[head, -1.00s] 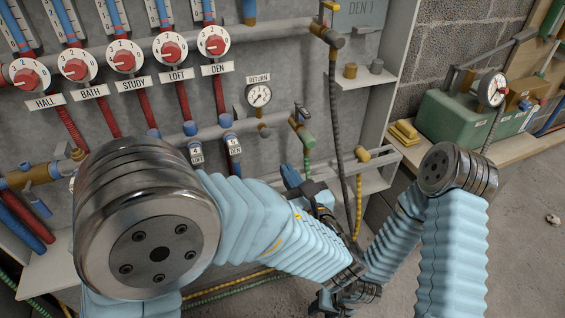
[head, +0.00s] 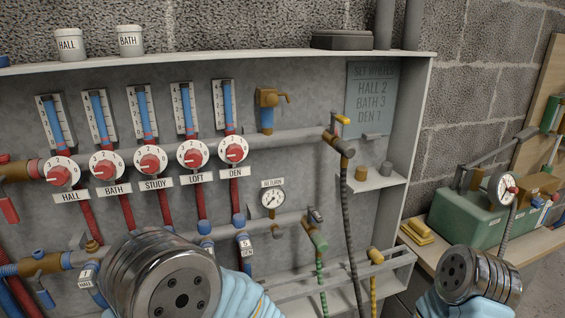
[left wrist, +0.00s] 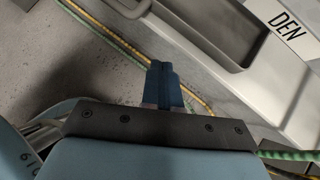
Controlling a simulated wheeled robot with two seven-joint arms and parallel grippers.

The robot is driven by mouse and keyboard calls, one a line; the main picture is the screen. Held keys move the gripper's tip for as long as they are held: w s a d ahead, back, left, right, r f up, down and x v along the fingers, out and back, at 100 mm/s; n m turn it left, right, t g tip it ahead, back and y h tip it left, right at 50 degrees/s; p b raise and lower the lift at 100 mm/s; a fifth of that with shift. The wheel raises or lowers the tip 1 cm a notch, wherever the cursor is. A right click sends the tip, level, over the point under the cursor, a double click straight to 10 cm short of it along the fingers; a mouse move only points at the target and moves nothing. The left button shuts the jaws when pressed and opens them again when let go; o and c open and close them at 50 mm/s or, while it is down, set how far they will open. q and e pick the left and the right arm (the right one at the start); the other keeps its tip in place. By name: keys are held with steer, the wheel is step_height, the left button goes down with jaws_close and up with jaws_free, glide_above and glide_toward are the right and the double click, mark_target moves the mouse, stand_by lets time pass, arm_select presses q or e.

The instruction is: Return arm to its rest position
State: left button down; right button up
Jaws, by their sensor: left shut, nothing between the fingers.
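My left gripper (left wrist: 163,85) shows in the left wrist view with its two blue fingers pressed together and nothing between them. It is over the grey floor, apart from a pale panel marked DEN (left wrist: 285,30). In the head view, a metal joint and pale blue sleeve of my left arm (head: 165,285) stand at the bottom, in front of the manifold board (head: 300,170). The joint of my right arm (head: 480,280) is at the bottom right. Neither gripper shows in the head view, and my right gripper is out of sight.
The board carries several red wheels, including the DEN wheel (head: 235,150), a return gauge (head: 272,198) and a grey sign (head: 371,95). A green case (head: 468,215) sits on the bench at right. Yellow and green hoses (left wrist: 100,35) lie on the floor.

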arm_select(q)
steer(key=s+f+n+g+h+p, duration=0.3)
steer(key=s+f+n+g+h, duration=0.7)
steer(key=s+n, duration=0.45)
steer(key=w+a+f+n+t+p, duration=0.1)
steer(key=w+a+f+n+t, duration=0.2)
steer(key=n, duration=1.1)
steer(key=shift+w+a+f+t+h, duration=0.3)
steer(key=shift+w+a+f+t, duration=0.15)
steer(key=shift+w+t, duration=0.45)
steer(key=shift+s, duration=0.1)
